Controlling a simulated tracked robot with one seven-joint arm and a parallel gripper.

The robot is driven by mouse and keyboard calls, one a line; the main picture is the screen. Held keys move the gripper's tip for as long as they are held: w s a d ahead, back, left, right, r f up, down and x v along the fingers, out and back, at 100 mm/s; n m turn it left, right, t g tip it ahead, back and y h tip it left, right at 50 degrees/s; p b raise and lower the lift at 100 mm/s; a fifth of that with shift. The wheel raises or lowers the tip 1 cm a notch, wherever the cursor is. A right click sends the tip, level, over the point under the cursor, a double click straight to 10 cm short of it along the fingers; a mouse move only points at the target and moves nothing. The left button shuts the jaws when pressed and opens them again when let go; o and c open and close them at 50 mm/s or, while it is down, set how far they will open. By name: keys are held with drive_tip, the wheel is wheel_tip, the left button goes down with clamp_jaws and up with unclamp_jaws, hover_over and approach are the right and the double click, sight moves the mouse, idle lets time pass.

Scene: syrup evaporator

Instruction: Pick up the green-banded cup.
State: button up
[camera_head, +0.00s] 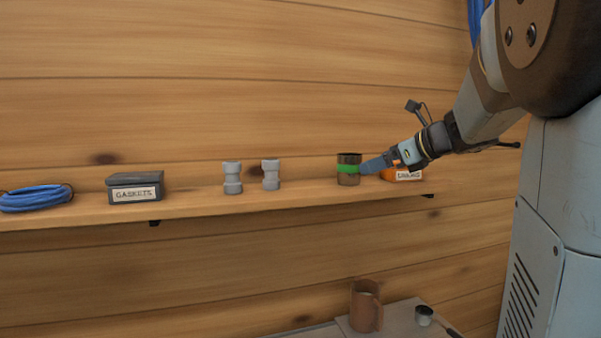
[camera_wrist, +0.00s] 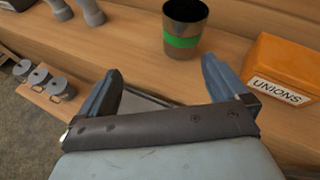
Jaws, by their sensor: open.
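The green-banded cup (camera_head: 348,177) stands upright on the wall shelf, dark at the rim with a bright green band around its middle. In the wrist view the cup (camera_wrist: 183,42) stands ahead of my gripper (camera_wrist: 158,82), beyond the fingertips and nearer the right finger. My gripper is open with nothing between its fingers. In the head view my gripper (camera_head: 368,166) is at the cup's right side and overlaps its edge; I cannot tell there whether they touch.
An orange box labelled UNIONS (camera_wrist: 283,70) stands right of the cup. Two grey fittings (camera_head: 251,176), a GASKETS box (camera_head: 135,188) and a blue coil (camera_head: 36,198) lie left along the shelf (camera_head: 200,207). A brown mug (camera_head: 365,308) stands below.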

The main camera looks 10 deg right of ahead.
sight(349, 161)
drive_tip(key=w+a, duration=0.1)
drive_tip(key=w, duration=0.3)
drive_tip(key=w+a+f+m+t, duration=0.1)
drive_tip(key=w+a, duration=0.1)
drive_tip(key=w, duration=0.2)
drive_tip(key=w+a+f+m, duration=0.1)
drive_tip(key=w, duration=0.4)
drive_tip(key=shift+a+f, duration=0.1)
drive_tip(key=shift+a, duration=0.1)
drive_tip(key=shift+c, duration=0.4)
drive_tip(key=c, duration=1)
